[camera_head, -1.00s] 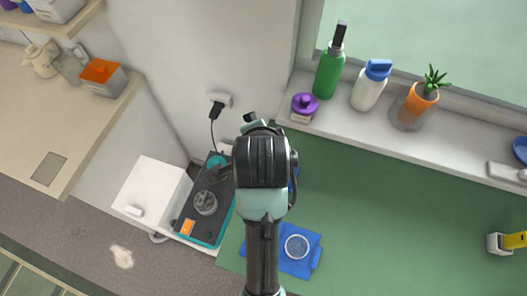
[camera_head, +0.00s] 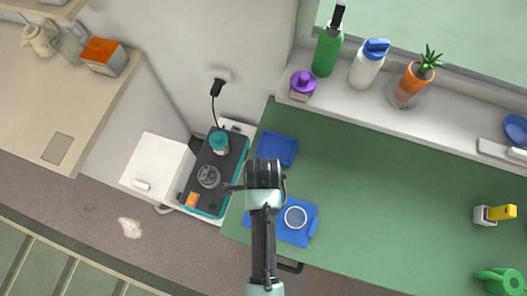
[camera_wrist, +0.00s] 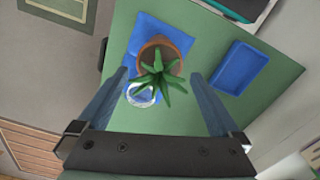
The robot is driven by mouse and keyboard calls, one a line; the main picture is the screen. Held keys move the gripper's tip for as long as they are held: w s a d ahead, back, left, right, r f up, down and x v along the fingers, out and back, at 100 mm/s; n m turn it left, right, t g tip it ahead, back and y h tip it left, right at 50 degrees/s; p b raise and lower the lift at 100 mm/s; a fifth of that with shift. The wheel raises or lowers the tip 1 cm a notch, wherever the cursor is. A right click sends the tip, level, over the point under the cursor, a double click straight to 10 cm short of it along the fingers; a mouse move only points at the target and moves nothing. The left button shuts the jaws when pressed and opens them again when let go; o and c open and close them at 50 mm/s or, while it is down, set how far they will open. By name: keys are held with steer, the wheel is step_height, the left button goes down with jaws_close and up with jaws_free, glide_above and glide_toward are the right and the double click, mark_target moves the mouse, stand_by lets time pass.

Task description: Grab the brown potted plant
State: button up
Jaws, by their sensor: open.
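The brown potted plant shows in the wrist view as a round brown pot (camera_wrist: 177,49) with spiky green leaves (camera_wrist: 160,77). It lies between my open fingers in that picture, and the pot seems to be beyond the fingertips; I cannot tell the exact gap. My gripper (camera_wrist: 160,74) is open and holds nothing. In the head view my arm and gripper (camera_head: 264,172) are above the green table, and the brown plant is hidden there.
A blue cloth (camera_head: 262,228) with a white round dish (camera_head: 295,217) lies by my arm. A blue tray (camera_head: 276,148) is behind. An orange potted plant (camera_head: 412,80) and bottles stand on the sill. The middle of the green table is clear.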

steer(key=shift+f+p, duration=0.3)
steer(key=shift+f, duration=2.05)
jaws_close()
